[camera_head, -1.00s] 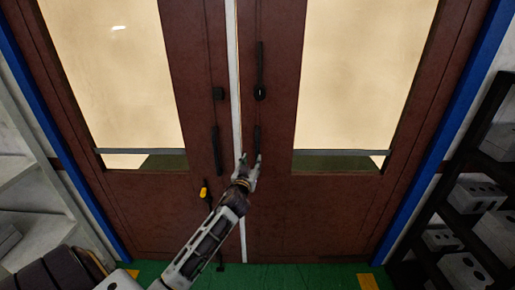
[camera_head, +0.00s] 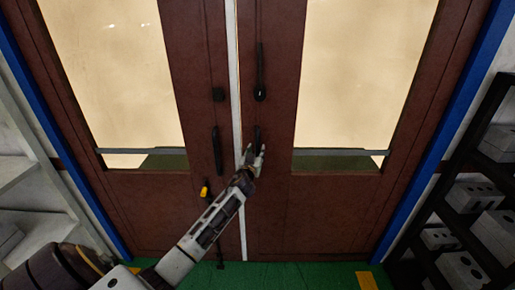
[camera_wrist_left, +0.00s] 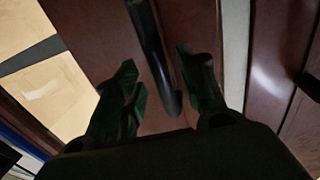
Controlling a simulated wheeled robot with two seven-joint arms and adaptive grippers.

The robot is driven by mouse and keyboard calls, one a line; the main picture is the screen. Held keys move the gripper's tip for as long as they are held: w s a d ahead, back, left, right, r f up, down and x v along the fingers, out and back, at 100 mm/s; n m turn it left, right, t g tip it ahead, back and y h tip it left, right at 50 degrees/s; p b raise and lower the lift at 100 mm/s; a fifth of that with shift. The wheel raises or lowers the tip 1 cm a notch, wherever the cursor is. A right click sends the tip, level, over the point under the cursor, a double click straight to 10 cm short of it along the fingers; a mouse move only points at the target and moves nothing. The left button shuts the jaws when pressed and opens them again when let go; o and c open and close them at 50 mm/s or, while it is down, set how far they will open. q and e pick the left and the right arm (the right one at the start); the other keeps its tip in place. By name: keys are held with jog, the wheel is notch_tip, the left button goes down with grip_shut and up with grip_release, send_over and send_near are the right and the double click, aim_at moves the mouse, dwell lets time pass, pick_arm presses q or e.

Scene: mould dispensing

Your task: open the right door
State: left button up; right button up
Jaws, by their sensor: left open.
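The right door (camera_head: 335,205) is dark reddish-brown with a large pale window, and looks closed against the white centre strip. Its short black handle (camera_head: 257,134) stands upright near the strip. My left gripper (camera_head: 255,152) is open at the lower end of this handle. In the left wrist view the black handle (camera_wrist_left: 152,45) runs between the two spread fingers of the left gripper (camera_wrist_left: 160,85), with gaps visible on both sides. The fingers do not look closed on it. My right gripper is in neither view.
The left door (camera_head: 150,215) has a matching handle (camera_head: 216,150) and a yellow-and-black item (camera_head: 205,190). A long black bar (camera_head: 260,65) is higher on the right door. Shelves with grey blocks (camera_head: 480,190) stand at right, pale shelves (camera_head: 25,190) at left.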

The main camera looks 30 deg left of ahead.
aim_at(257, 149)
pick_arm(q)
jog(key=shift+x, duration=1.6)
grip_shut()
